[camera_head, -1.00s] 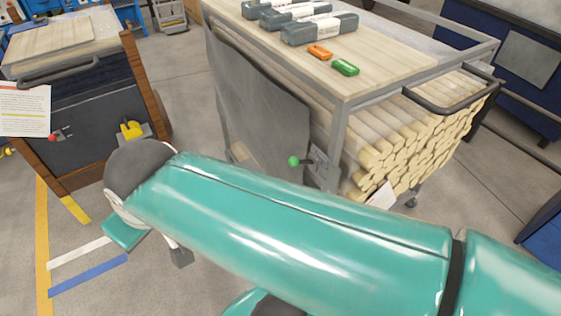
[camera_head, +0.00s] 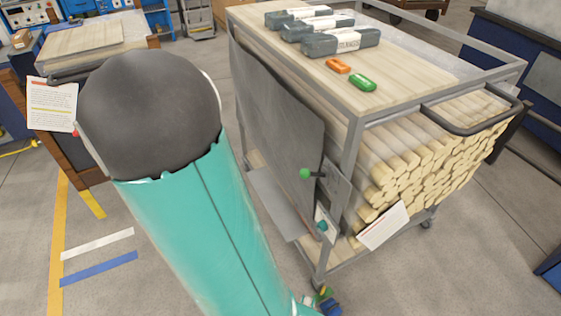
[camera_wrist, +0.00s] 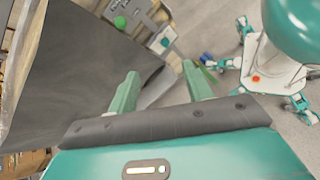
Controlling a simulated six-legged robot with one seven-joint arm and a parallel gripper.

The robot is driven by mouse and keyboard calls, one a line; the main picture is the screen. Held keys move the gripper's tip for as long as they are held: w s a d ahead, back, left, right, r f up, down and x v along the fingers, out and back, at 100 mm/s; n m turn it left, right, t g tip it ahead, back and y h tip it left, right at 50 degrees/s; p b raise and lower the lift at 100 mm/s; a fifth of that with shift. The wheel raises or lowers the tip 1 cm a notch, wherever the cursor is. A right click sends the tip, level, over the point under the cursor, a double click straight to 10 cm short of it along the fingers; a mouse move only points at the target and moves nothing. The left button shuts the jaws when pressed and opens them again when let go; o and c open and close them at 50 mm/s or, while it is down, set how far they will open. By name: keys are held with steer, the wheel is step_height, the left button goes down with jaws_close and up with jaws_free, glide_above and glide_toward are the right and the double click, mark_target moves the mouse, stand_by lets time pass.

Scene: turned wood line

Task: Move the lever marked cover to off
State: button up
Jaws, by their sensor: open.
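A lever with a green knob (camera_head: 305,174) sits on a grey plate at the near corner post of the wood cart; the green knob (camera_wrist: 120,22) also shows at the top of the wrist view. A second lever with a teal knob (camera_head: 322,226) is lower on the same corner, and its pale plate (camera_wrist: 162,40) shows in the wrist view. The lettering is too small to read, so I cannot tell which is marked cover. My gripper (camera_wrist: 162,75) is open and empty, with its fingers apart, below both levers in the wrist view. My arm hides it in the head view.
The cart (camera_head: 345,150) carries grey packages (camera_head: 340,42), an orange block (camera_head: 338,66), a green block (camera_head: 362,82) and stacked round wood (camera_head: 430,160). A large grey panel (camera_head: 275,115) hangs on its side. A cabinet (camera_head: 75,150) stands left.

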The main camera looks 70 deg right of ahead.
mark_target(304, 173)
steer(key=s+d+f+n+g+h, duration=0.4)
steer(key=d+f+g, duration=0.35)
steer(key=d, duration=0.55)
steer(key=shift+t+y, duration=0.3)
steer(key=shift+t, duration=0.15)
steer(key=x, duration=1.4)
steer(key=shift+s+a+f, duration=0.15)
steer(key=shift+c, duration=0.4)
jaws_close()
